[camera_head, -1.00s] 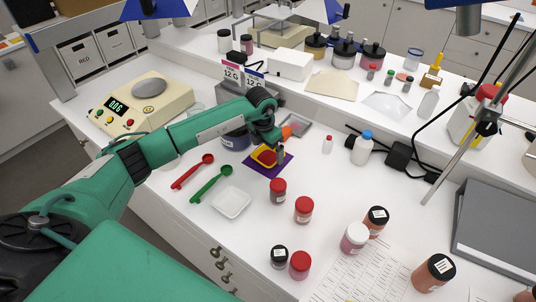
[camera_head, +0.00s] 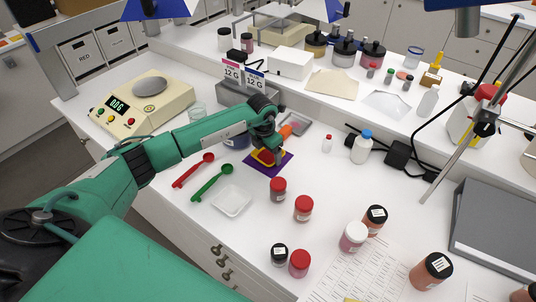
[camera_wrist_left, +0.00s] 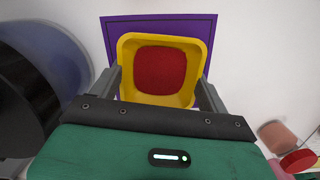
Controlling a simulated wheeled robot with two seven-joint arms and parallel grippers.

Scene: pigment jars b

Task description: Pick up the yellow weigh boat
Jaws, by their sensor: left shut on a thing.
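The yellow weigh boat (camera_head: 260,159) holds red powder and sits over the purple mat (camera_head: 283,167), partly hidden by my gripper in the head view. In the left wrist view the yellow weigh boat (camera_wrist_left: 158,98) lies between the two fingers, with the purple mat (camera_wrist_left: 108,38) behind it. My left gripper (camera_head: 273,153) is shut on the boat, one finger against each side, as the left wrist view (camera_wrist_left: 161,90) shows. I cannot tell whether the boat is clear of the mat. My right gripper is not in view.
A white weigh boat (camera_head: 231,201), a green scoop (camera_head: 211,184) and a red scoop (camera_head: 192,171) lie nearby. Red-lidded jars (camera_head: 278,190) stand in front. A balance (camera_head: 140,104) stands left.

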